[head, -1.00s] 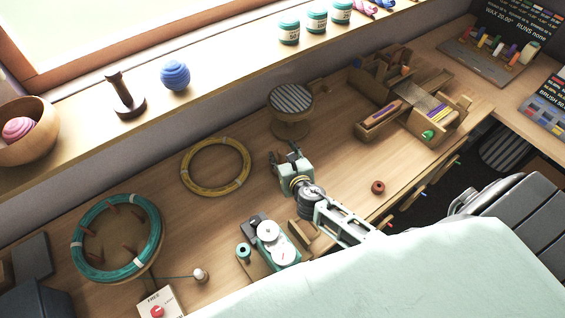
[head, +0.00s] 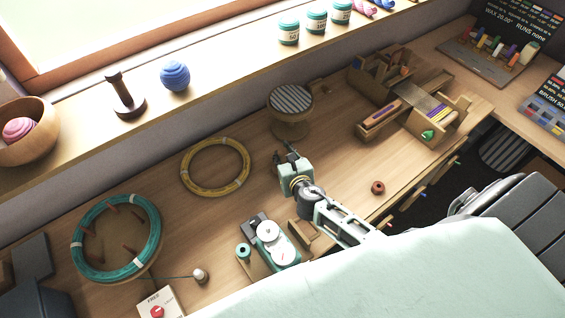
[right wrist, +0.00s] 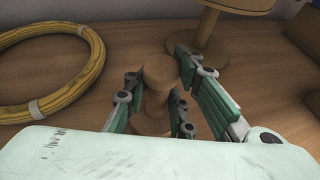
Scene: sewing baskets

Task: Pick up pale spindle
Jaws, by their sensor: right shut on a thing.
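The pale spindle is a light wooden spool with a round top (right wrist: 160,70), a thin stem and a round base. It stands upright between the fingers in the right wrist view. My right gripper (right wrist: 155,105) is shut on its stem, with green-padded fingers on both sides. In the head view my right gripper (head: 285,153) is over the middle of the bench, and its body and fingers hide the spindle. Whether the base touches the bench I cannot tell. My left gripper is not in view.
A yellow coil (head: 186,178) lies left of the gripper, and a striped-top stool-like stand (head: 291,99) is close behind. A green winding machine (head: 284,252) is in front. A wooden box (head: 378,124) stands to the right. Bare bench (head: 340,160) lies between.

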